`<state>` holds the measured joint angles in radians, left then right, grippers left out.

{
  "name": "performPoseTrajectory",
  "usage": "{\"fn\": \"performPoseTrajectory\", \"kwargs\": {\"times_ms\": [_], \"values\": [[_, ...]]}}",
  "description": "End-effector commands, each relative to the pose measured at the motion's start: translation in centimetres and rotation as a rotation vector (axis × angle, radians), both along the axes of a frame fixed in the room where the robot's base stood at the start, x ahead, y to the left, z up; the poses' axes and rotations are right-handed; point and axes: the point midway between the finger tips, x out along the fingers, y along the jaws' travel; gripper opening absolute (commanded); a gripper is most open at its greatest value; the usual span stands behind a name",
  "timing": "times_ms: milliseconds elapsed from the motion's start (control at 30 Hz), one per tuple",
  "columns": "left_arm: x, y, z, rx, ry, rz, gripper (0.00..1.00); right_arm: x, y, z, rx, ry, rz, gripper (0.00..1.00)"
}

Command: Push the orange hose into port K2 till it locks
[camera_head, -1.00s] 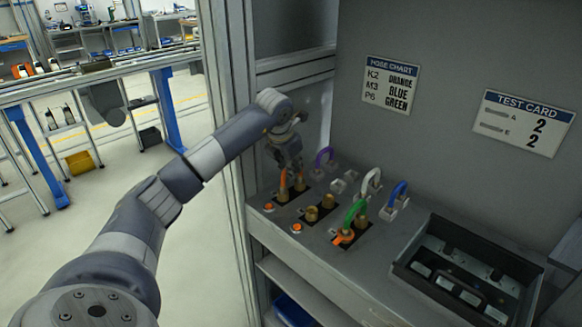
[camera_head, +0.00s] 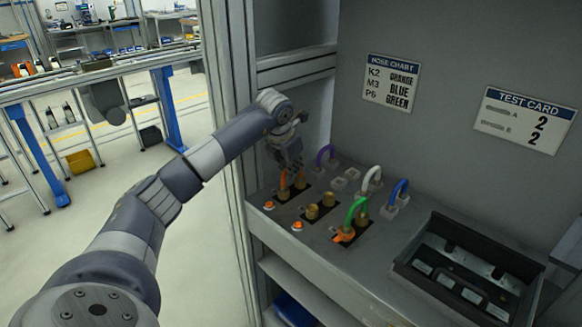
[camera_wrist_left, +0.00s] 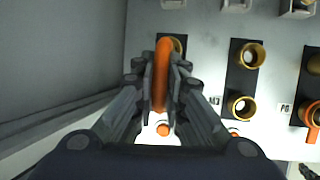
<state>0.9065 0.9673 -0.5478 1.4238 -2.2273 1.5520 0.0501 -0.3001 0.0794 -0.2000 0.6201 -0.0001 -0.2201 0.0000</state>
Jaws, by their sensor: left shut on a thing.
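The orange hose (camera_head: 284,181) is a bent loop at the leftmost port pair. My left gripper (camera_head: 288,163) is shut on it from above. In the left wrist view the hose (camera_wrist_left: 161,80) runs between the closed fingers (camera_wrist_left: 160,95). Port K2 is taken to be the leftmost black plate (camera_head: 283,197) with brass fittings; its label is hidden. The hose ends stand at its brass fittings, but I cannot tell whether they are seated or locked. One brass ring (camera_wrist_left: 178,42) shows partly behind the hose. My right gripper is not in view.
Empty brass sockets of M3 (camera_head: 312,212) stand beside it. A green hose (camera_head: 355,211) sits at the port to the right. Purple (camera_head: 325,154), white (camera_head: 372,178) and blue (camera_head: 399,190) hoses stand behind. A black tray (camera_head: 402,265) is at right. A wall is close on the left.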

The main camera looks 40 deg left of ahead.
Motion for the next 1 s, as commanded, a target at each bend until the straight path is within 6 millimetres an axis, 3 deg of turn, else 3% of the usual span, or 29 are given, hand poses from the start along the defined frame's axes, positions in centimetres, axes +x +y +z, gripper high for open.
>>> {"fn": "performPoseTrajectory", "kwargs": {"times_ms": [67, 100, 167, 567, 767, 1000], "values": [[-0.1, 0.0, -0.3, 0.001, 0.007, 0.0, 0.0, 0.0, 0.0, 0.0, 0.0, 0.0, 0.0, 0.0], [-0.1, 0.0, -0.3, 0.001, 0.008, 0.0, 0.2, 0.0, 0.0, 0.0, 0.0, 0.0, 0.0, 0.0], [-0.1, 0.0, -0.3, 0.001, 0.007, 0.0, 0.34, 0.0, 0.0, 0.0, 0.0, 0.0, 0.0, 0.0], [-0.2, -0.1, 0.3, 0.001, 0.002, -0.001, 0.35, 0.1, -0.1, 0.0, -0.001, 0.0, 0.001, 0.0], [-1.3, -0.4, 3.1, 0.002, -0.001, 0.0, 0.35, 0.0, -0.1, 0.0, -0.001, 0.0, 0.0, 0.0], [-3.3, -1.1, 7.8, 0.002, -0.001, 0.001, 0.35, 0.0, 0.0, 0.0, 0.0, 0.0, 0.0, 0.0]]}}
